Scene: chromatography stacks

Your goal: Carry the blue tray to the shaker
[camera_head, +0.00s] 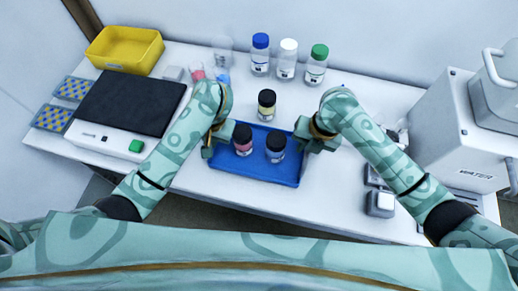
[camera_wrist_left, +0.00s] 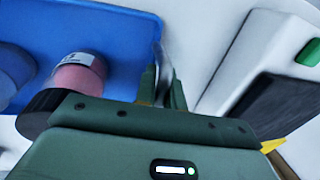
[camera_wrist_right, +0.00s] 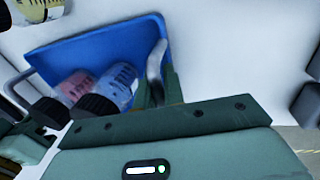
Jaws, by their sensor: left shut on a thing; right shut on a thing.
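The blue tray (camera_head: 262,172) lies at the middle front of the white bench in the head view. Two black-capped bottles stand in it, one with pink contents (camera_head: 243,140) and one with blue-grey contents (camera_head: 275,147). My left gripper (camera_head: 216,140) is shut on the tray's left handle, which also shows in the left wrist view (camera_wrist_left: 164,60). My right gripper (camera_head: 307,138) is shut on the right handle (camera_wrist_right: 156,62). The shaker (camera_head: 128,105), a white box with a dark top and a green button, stands to the left. I cannot tell whether the tray touches the bench.
A yellow-filled bottle (camera_head: 266,105) stands just behind the tray. Bottles with blue (camera_head: 260,55), white (camera_head: 288,59) and green (camera_head: 317,64) caps stand at the back. A yellow bin (camera_head: 124,50) is behind the shaker. A white machine (camera_head: 447,130) stands at the right.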

